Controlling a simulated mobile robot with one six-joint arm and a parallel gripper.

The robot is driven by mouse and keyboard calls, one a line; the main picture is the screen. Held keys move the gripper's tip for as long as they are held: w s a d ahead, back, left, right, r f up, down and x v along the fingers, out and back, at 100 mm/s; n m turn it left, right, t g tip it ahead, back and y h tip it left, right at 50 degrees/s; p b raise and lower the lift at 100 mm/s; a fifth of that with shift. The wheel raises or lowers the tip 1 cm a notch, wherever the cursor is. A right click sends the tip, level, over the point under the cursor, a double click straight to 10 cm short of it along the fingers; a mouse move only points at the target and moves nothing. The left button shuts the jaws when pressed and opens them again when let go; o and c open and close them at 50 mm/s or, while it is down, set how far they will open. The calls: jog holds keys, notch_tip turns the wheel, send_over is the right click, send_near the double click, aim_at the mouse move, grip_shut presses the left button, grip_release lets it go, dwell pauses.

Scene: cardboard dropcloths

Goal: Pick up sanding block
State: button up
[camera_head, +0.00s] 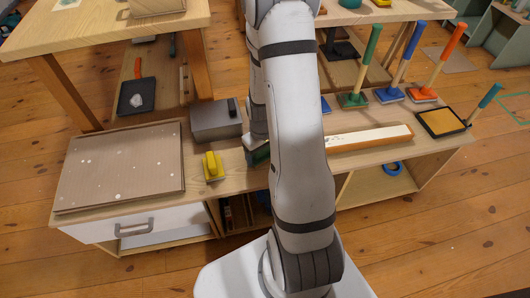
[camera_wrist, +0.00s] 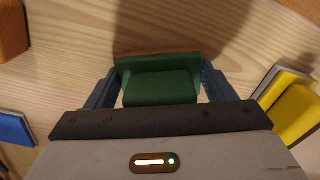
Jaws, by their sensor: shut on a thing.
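A green sanding block (camera_wrist: 160,86) with a brown lower edge sits between the two blue-grey fingers of my gripper (camera_wrist: 158,82) in the wrist view. The gripper is shut on it, one finger at each side. In the head view the green block (camera_head: 258,155) shows only in part at the left of my arm, which hides the rest of it and most of the gripper. I cannot tell whether the block touches the bench. A yellow sanding block (camera_head: 213,166) stands just left of it; it also shows at the right of the wrist view (camera_wrist: 292,108).
The low bench also bears a stack of speckled cardboard sheets (camera_head: 122,168), a grey box (camera_head: 216,121), a long white-topped wooden piece (camera_head: 368,138) and a black tray (camera_head: 442,122). Long-handled blocks in green (camera_head: 362,72), blue (camera_head: 402,70) and orange (camera_head: 440,65) stand at the back right.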

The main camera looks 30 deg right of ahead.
notch_tip(320, 180, up, 10)
jog(key=p, duration=0.3)
jog(key=shift+p, duration=0.35)
